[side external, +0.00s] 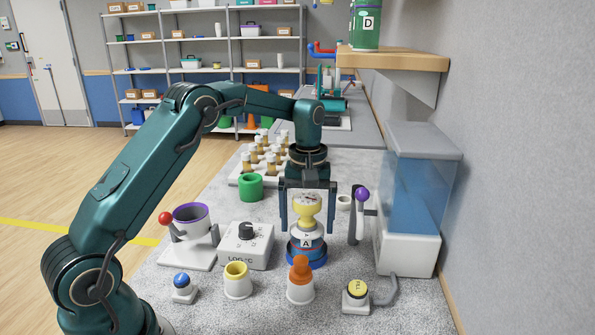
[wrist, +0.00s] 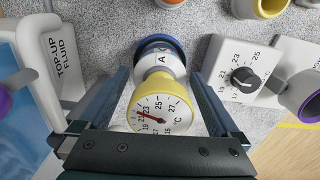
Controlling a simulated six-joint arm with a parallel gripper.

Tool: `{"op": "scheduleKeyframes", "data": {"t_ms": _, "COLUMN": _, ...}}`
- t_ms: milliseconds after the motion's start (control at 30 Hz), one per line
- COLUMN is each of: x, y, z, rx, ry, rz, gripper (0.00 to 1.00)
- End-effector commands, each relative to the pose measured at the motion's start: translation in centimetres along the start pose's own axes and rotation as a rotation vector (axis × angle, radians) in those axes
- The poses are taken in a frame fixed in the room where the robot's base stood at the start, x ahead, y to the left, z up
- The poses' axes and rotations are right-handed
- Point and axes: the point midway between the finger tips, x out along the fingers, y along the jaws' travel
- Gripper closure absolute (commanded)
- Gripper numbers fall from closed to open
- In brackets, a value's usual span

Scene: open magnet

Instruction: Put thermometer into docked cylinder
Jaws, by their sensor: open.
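The thermometer (side external: 306,212) has a yellow body and a round white dial on top. It stands upright at the top of the white cylinder marked A (side external: 306,243), which sits in a blue round dock (side external: 307,260). Its lower end meets the cylinder's top; how deep it goes is hidden. In the wrist view the dial (wrist: 160,112) faces the camera, with cylinder A (wrist: 159,62) beyond it. My gripper (side external: 307,228) is open, pointing down, with one finger on each side of the thermometer. Gaps show between the fingers and the yellow body.
A grey dial box (side external: 246,246) and a purple-rimmed cup (side external: 191,219) stand left. A water tank (side external: 412,215) and a purple-knobbed lever (side external: 360,203) stand right. Orange (side external: 301,280) and yellow-rimmed (side external: 237,280) vessels stand in front. A green cup (side external: 250,187) and several bottles are behind.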

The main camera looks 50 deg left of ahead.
Motion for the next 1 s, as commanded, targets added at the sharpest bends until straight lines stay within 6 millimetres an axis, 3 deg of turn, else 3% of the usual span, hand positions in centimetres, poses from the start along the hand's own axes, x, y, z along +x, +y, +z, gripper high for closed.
{"op": "scheduleKeyframes", "data": {"t_ms": 167, "x": -0.8, "y": 0.0, "z": -0.1, "rx": -0.001, "ry": 0.003, "rz": 0.002, "gripper": 0.02}}
{"op": "scheduleKeyframes", "data": {"t_ms": 567, "x": -6.8, "y": 0.1, "z": -0.1, "rx": -0.001, "ry": 0.006, "rz": 0.004, "gripper": 0.02}}
{"op": "scheduleKeyframes", "data": {"t_ms": 1000, "x": -9.2, "y": 0.0, "z": 0.2, "rx": 0.012, "ry": 0.009, "rz": 0.006, "gripper": 0.02}}
